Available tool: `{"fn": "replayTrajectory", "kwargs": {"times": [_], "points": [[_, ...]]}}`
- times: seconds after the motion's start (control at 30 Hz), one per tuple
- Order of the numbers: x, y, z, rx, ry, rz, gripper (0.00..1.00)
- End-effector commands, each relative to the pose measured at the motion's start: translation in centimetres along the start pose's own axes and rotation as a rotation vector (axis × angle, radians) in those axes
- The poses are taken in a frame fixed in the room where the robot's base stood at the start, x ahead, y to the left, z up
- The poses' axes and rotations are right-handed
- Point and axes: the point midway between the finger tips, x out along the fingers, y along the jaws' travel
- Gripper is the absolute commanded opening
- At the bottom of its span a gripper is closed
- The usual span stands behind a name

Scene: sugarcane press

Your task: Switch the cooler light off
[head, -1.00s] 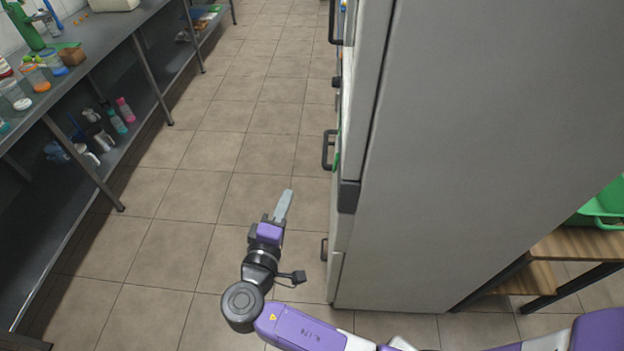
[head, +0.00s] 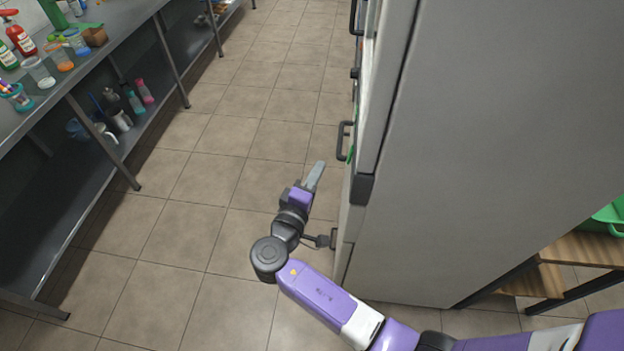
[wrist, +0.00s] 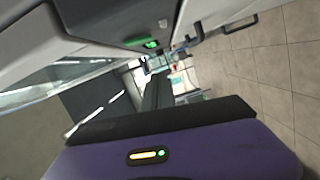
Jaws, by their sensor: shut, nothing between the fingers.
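The cooler (head: 480,150) is a tall light-grey cabinet on the right of the head view, seen mostly from its side. Its door front with dark handles (head: 346,140) faces the aisle on the left. A small lit green switch (wrist: 150,43) shows on the cooler's front in the wrist view; a sliver of green (head: 350,155) shows beside the handle in the head view. My gripper (head: 317,172) is shut and empty, in the aisle just left of the cooler front and apart from it. In the wrist view its dark fingers (wrist: 157,92) point along the aisle, below the switch in the picture.
A steel counter (head: 125,25) with cups and bottles runs along the left, with pitchers and bottles on its lower shelf. A wooden-topped stand (head: 580,245) with a green container (head: 610,212) is right of the cooler. The tiled aisle between is clear.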

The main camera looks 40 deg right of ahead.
Motion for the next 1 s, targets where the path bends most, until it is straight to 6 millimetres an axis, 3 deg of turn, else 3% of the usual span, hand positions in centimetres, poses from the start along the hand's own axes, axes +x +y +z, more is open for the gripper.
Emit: {"fn": "replayTrajectory", "kwargs": {"times": [0.2, 0.5, 1.0], "points": [[4.0, 0.2, 0.4, -0.002, -0.003, -0.001, 0.0], [4.5, 0.1, 3.6, -0.001, 0.0, -0.001, 0.0], [4.7, -0.4, 4.4, -0.038, 0.0, 0.008, 0.0]]}}
